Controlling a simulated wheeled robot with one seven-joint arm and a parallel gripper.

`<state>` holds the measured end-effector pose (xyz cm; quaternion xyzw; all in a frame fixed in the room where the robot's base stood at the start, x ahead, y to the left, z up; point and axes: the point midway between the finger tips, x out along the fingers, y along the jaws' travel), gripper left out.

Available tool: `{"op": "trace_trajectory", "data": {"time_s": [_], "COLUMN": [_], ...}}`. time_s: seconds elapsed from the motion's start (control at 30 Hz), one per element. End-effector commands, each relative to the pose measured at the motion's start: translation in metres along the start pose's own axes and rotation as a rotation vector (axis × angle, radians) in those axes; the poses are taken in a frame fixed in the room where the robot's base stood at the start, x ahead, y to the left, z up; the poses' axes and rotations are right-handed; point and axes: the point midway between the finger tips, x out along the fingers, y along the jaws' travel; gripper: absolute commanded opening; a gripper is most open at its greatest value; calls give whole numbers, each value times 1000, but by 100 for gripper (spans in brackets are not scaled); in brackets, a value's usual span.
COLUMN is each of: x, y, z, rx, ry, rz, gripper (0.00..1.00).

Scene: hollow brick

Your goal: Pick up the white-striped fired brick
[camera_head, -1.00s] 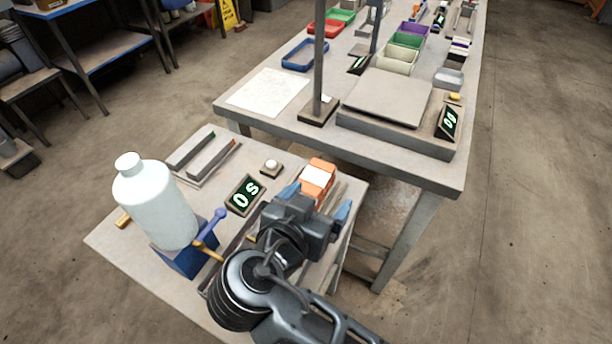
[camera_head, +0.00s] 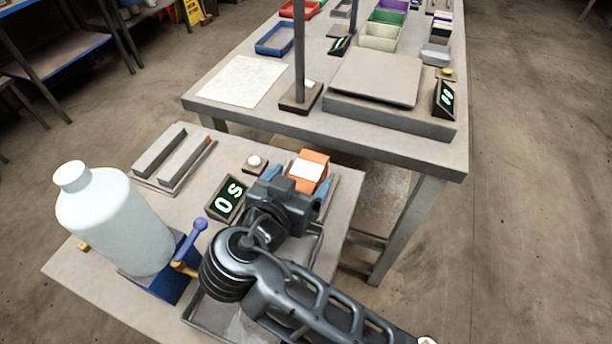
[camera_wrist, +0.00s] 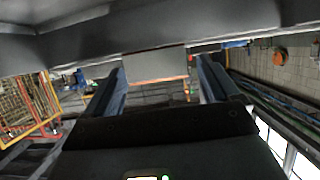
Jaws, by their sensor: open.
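The fired brick (camera_head: 307,170) is orange with a broad white band on top. It lies near the far right corner of the near bench, just beyond my gripper's body. My gripper (camera_head: 299,182) is open, with one blue finger at each side of the brick's near end. In the wrist view, a pale block with an orange lower edge, seemingly the brick (camera_wrist: 155,66), shows between the two fingers of my gripper (camera_wrist: 161,72). I see no clear contact. My wrist hides the part of the bench just in front of the brick.
A green-digit display (camera_head: 228,197) and a white button (camera_head: 254,161) stand left of my gripper. A large white bottle (camera_head: 115,220) stands further left by a blue block with a lever. A grey slotted holder (camera_head: 173,158) lies behind. The scale bench (camera_head: 240,116) rises beyond the brick.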

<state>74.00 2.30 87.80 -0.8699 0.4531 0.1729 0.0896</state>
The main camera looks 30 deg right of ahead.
Motion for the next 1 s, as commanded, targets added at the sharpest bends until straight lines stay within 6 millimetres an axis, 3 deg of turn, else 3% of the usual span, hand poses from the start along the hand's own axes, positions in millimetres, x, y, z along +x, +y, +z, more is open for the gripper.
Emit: {"op": "trace_trajectory", "data": {"time_s": [0.23,0.57,1.0], "x": [34,41,40], "y": [1,0,0], "z": [0,0,0], "rx": [0,1,1], "ry": [0,-1,-1], "rz": [2,-1,-1], "gripper": [88,88,46]}}
